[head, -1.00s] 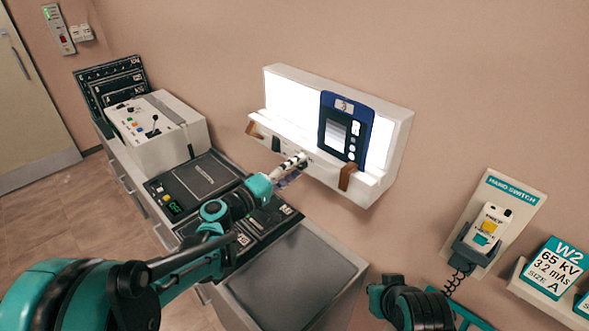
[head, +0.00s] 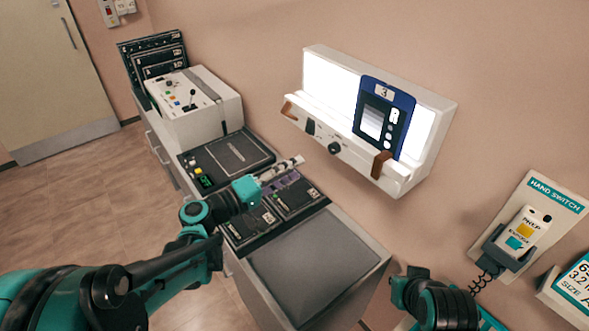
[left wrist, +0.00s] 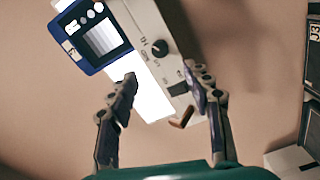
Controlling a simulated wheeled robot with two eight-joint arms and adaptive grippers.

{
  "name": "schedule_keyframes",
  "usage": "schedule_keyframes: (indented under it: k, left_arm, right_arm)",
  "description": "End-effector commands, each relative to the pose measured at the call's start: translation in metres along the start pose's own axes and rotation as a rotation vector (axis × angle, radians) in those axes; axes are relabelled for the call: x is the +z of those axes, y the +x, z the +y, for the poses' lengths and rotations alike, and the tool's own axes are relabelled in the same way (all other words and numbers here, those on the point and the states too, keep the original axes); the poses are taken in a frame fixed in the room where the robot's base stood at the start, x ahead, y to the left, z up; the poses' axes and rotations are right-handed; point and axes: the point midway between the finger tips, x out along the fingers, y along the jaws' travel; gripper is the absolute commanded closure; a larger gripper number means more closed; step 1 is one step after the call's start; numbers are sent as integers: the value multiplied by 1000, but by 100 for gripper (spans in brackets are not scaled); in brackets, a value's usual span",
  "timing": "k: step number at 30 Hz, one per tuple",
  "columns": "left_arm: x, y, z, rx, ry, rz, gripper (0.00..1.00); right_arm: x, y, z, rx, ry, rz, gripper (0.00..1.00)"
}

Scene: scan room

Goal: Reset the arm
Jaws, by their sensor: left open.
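My left arm comes in from the left in the head view. Its gripper (head: 284,172) is above the counter, near the black panels and in front of the wall-mounted light box (head: 320,72). In the left wrist view, the two fingers of my left gripper (left wrist: 163,95) are spread apart with nothing between them. Beyond them show the light box (left wrist: 150,30) and a blue device (left wrist: 97,38) with a pale screen. That blue device (head: 383,115) stands on the light box's ledge in the head view. Part of my right arm shows at the bottom right; its fingers cannot be made out.
A white control console (head: 195,105) with a small lever stands at the counter's back left. A dark grey pad (head: 315,262) covers the counter's near end. A hand switch (head: 518,238) hangs on the wall at right. Floor (head: 70,190) is clear at left.

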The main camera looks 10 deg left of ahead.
Motion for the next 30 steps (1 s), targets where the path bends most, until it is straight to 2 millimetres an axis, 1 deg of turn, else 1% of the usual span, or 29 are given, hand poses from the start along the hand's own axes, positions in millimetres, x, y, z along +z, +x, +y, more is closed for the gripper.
schedule_keyframes:
  k: [7, 10, 11, 14, 17, 18, 20, 23, 24, 26, 27, 30]
  left_arm:
    - [0, 0, 0, -1, 0, 0, 50]
    - [5, 0, -2, -25, 11, -11, 50]
    - [9, 0, -3, -42, 19, -18, 50]
    - [30, -4, -12, -143, 67, -61, 50]
    - [57, -17, -27, -296, 144, -117, 50]
    - [68, -26, -35, -363, 181, -140, 50]
    - [82, -40, -46, -463, 238, -171, 50]
    - [100, -70, -64, -625, 342, -216, 50]
    - [105, -84, -70, -689, 386, -230, 50]
    - [111, -106, -79, -781, 455, -249, 50]
    - [113, -120, -85, -839, 499, -259, 50]
    - [115, -153, -94, -966, 605, -276, 50]
  right_arm:
    - [0, 0, 0, 0, 0, 0, 100]
    - [0, 0, 0, 0, 0, 0, 100]
    - [0, 0, 0, 0, 0, 0, 100]
    - [1, 1, 0, 0, 0, 0, 100]
    - [2, 3, 0, 0, 0, 0, 100]
    - [2, 3, 0, 0, 0, 0, 100]
    - [3, 4, 0, 0, 0, 0, 100]
    - [4, 5, 0, 0, 0, 0, 100]
    - [4, 5, 0, 0, 0, 0, 100]
    - [4, 6, 0, 0, 0, 0, 100]
    - [5, 6, 0, 0, 0, 0, 100]
    - [5, 7, 0, 0, 0, 0, 100]
